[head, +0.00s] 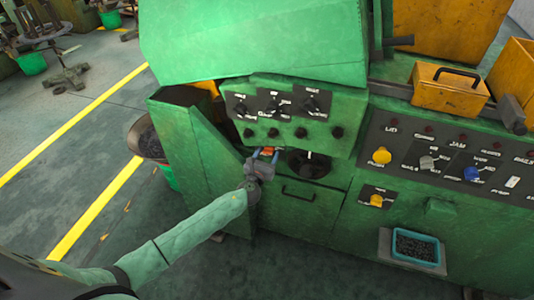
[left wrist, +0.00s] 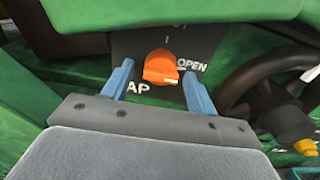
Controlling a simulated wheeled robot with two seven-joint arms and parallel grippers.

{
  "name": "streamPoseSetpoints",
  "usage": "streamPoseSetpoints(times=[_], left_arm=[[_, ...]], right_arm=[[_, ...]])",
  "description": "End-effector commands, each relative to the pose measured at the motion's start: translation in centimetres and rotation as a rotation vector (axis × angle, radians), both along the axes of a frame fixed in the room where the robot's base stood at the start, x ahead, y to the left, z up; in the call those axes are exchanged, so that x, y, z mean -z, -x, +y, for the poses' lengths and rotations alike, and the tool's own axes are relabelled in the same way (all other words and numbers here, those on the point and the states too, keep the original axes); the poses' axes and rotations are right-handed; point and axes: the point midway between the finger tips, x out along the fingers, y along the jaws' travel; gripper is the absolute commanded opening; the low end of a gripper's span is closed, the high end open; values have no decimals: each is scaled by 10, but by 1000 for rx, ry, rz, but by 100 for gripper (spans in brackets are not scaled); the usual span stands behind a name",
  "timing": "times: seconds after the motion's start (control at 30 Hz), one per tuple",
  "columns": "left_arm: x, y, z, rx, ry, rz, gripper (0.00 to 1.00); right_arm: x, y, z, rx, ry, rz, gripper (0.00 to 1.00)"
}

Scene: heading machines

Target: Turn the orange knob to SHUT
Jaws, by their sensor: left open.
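The orange knob (left wrist: 161,67) sits on a dark panel (left wrist: 130,47) in the left wrist view. The word OPEN (left wrist: 191,65) is to its right, and AP, perhaps part of a longer word, shows at lower left. A label above is mostly covered by a green edge and cannot be read. My left gripper (head: 265,154) is open, its blue fingers on either side of the knob with visible gaps, apparently not touching it. In the head view only a bit of the orange knob (head: 267,150) shows between the fingers. I cannot tell exactly where the knob points. My right gripper is not in view.
A dark handwheel (head: 309,163) is just right of the gripper. A panel with several black knobs (head: 276,108) overhangs above. A yellow knob (head: 382,156), a blue knob (head: 472,173) and an orange toolbox (head: 447,89) are farther right. Open floor lies left.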

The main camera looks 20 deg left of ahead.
Motion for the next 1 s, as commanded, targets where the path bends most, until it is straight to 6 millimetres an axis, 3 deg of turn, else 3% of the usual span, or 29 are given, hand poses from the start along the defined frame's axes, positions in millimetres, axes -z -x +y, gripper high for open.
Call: streamPoseSetpoints(times=[0.33,0.57,0.9,1.0], left_arm=[[0,-5,0,0,1,0,58],[0,-4,0,0,1,0,15],[2,-4,0,-1,42,1,14],[3,-5,0,-1,86,3,14]], right_arm=[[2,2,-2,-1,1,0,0],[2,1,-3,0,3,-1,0],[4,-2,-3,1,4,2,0],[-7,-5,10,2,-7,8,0]])
